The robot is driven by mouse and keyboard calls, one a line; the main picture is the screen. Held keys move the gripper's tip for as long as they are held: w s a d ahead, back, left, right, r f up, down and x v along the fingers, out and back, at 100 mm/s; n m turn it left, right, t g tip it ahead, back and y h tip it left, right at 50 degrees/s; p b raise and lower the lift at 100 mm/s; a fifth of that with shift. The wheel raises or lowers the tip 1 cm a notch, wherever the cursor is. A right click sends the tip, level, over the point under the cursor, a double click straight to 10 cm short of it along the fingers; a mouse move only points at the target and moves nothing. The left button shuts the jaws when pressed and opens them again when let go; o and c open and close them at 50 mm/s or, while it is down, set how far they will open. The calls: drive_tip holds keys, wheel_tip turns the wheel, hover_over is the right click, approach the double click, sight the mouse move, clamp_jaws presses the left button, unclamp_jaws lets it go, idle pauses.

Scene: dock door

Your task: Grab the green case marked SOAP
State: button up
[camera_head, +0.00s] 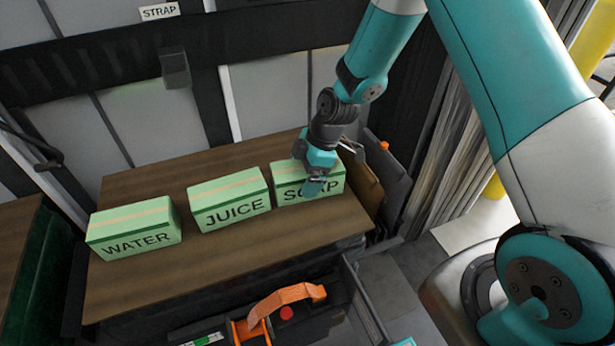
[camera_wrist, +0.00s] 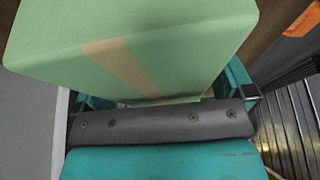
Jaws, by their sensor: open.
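The green case marked SOAP (camera_head: 285,194) stands at the right end of a brown wooden table (camera_head: 150,285), with a tan tape strip across its top. My gripper (camera_head: 314,187) is over this case, and one finger hides part of its lettering. In the wrist view the green case (camera_wrist: 160,45) fills the upper middle, and the open jaws (camera_wrist: 165,100) lie to either side of it. I cannot tell whether they touch it. Two like cases, JUICE (camera_head: 230,200) and WATER (camera_head: 135,230), stand to its left.
A dark bin with a tan flap (camera_head: 362,185) stands close to the right of the SOAP case. An orange handle (camera_head: 285,300) rises in front of the table. The table's front strip is clear. A panelled door (camera_head: 150,120) is behind.

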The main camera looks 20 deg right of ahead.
drive_tip(key=c, duration=1.3)
drive_tip(key=shift+c, duration=1.2)
drive_tip(key=shift+r, duration=0.15)
